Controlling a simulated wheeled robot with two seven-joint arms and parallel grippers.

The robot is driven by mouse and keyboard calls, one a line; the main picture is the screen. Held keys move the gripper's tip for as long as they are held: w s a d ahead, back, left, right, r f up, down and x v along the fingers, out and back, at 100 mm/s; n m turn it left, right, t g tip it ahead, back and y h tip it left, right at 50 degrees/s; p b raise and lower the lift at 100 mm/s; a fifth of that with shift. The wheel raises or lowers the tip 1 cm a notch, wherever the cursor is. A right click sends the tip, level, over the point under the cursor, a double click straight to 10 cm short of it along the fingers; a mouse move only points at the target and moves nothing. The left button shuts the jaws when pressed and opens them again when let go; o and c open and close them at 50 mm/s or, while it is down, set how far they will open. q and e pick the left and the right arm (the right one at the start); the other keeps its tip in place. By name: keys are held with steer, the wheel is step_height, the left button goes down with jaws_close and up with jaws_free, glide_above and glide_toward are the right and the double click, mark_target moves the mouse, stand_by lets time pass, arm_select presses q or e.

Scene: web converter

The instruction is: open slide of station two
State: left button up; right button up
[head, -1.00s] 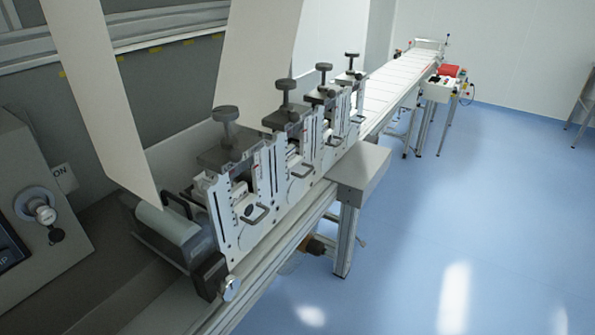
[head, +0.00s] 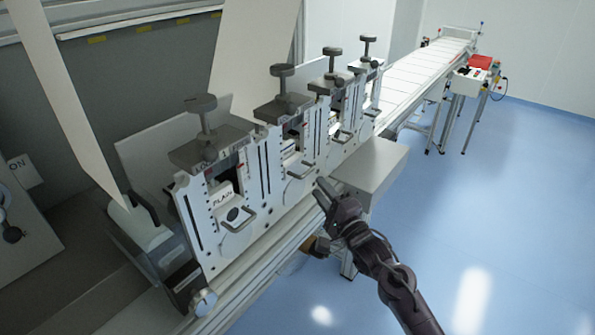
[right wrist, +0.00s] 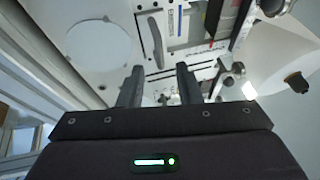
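Station two (head: 284,120) is the second unit from the near end of the converter row, with a dark knob on top and a white front plate. Its slide's grey handle (head: 301,174) sticks out low on the front. My right gripper (head: 334,197) is in front of station two, a little right of and below that handle, apart from it in the head view. In the right wrist view my right gripper (right wrist: 159,82) has its two fingers apart with nothing held between them. A grey handle (right wrist: 157,42) on a white plate shows beyond the fingertips. My left gripper is not in view.
Station one (head: 222,190), labelled "PLAIN", stands nearer at the left. A grey box (head: 372,165) juts out to the right of the row, close to my right gripper. A conveyor (head: 425,75) runs to the back. The blue floor (head: 500,190) at right is clear.

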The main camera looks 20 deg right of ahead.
mark_target(307, 173)
steer(key=p+x, duration=0.1)
steer(key=x, duration=0.6)
steer(key=shift+w+a+p, duration=0.15)
steer(key=shift+p, duration=0.15)
steer(key=shift+f, duration=0.1)
jaws_close()
